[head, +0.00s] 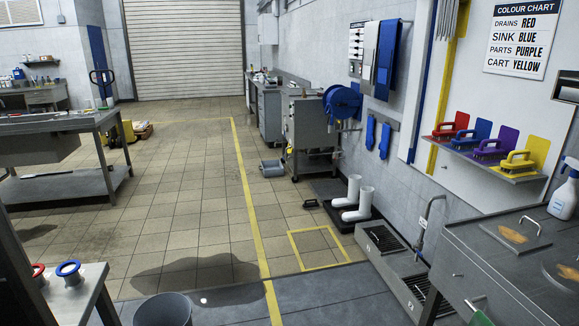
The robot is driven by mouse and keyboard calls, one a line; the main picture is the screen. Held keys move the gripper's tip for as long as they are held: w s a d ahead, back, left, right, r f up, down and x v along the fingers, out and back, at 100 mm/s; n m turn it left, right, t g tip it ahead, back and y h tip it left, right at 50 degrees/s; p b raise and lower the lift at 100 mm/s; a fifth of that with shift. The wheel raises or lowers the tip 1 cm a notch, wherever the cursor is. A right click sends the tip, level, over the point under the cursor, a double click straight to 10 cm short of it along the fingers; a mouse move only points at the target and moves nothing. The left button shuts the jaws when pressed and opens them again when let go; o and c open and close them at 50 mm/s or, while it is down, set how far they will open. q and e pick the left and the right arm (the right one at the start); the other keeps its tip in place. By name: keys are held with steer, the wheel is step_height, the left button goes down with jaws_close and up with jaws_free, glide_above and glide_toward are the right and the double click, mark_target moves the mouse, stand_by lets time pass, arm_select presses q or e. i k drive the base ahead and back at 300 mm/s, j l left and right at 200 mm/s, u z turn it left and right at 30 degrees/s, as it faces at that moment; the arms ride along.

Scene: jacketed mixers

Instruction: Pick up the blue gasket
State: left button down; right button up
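A blue ring, which looks like the blue gasket (68,263), sits on top of a short metal fitting. The fitting stands on a steel table (82,292) at the lower left of the head view. A similar red ring (38,265) is just left of it, partly cut off by a dark post. Neither of my grippers can be made out in this view.
A grey bucket (163,311) stands on the floor right of that table, near a dark wet patch (195,275). Coloured brushes (487,145) sit on a wall shelf. The tiled middle floor is mostly clear.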

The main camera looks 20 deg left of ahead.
mark_target(59, 273)
steer(key=i+u, duration=0.2)
steer(key=u, duration=0.25)
steer(key=i+u, duration=0.2)
steer(key=u, duration=0.25)
steer(key=i+l+u, duration=0.15)
steer(key=u, duration=0.35)
steer(key=i+l+u, duration=0.1)
steer(key=u, duration=0.3)
steer(key=i+l+u, duration=0.2)
steer(key=u, duration=0.2)
steer(key=i+l+u, duration=0.15)
steer(key=u, duration=0.2)
steer(key=i+l+u, duration=0.15)
steer(key=u, duration=0.15)
steer(key=l+u, duration=0.3)
steer(key=i+l+u, duration=0.25)
steer(key=l, duration=0.15)
steer(key=k+j, duration=0.05)
steer(key=k, duration=0.05)
